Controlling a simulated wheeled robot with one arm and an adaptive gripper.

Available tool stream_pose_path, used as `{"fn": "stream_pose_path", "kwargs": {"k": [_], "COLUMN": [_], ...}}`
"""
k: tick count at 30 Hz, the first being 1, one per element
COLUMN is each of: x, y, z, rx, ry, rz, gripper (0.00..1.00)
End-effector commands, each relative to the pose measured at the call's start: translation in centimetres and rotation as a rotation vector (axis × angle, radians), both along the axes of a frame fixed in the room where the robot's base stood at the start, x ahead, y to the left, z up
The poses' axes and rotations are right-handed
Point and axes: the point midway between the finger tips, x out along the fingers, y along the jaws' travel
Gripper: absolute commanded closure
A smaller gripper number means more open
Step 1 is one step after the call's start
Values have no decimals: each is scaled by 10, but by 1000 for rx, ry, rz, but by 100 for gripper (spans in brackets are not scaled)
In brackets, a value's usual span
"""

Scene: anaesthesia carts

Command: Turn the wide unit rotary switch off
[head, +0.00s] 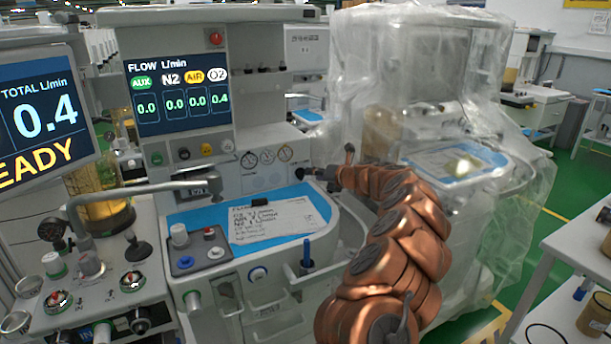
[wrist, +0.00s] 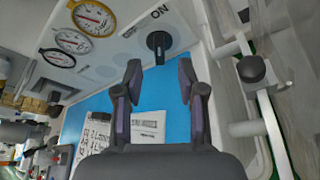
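The rotary switch (wrist: 158,42) is a black knob with a bar handle on the pale panel of the wide unit (head: 258,88). In the wrist view its handle points down the picture, toward my gripper, and the word ON is printed just above it. My gripper (wrist: 159,82) is open and empty, its two fingers apart below the switch and not touching it. In the head view my gripper (head: 328,172) is at the right end of the unit's panel, and I cannot clearly tell the switch from the dark fingers there.
Several round gauges (wrist: 92,17) sit left of the switch. A blue work surface (head: 305,212) with a printed sheet (head: 270,222) lies below the panel. A plastic-covered machine (head: 405,75) stands to the right. A metal arm (head: 135,190) crosses the unit's left side.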

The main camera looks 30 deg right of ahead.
Motion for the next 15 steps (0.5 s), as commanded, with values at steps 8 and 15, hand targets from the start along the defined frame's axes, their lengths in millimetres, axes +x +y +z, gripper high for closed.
{"fn": "stream_pose_path", "kwargs": {"k": [8,15], "x": [25,41], "y": [4,6], "z": [-9,-16], "rx": [-3,-4], "ry": [2,4], "rz": [1,0], "gripper": [60,60]}}
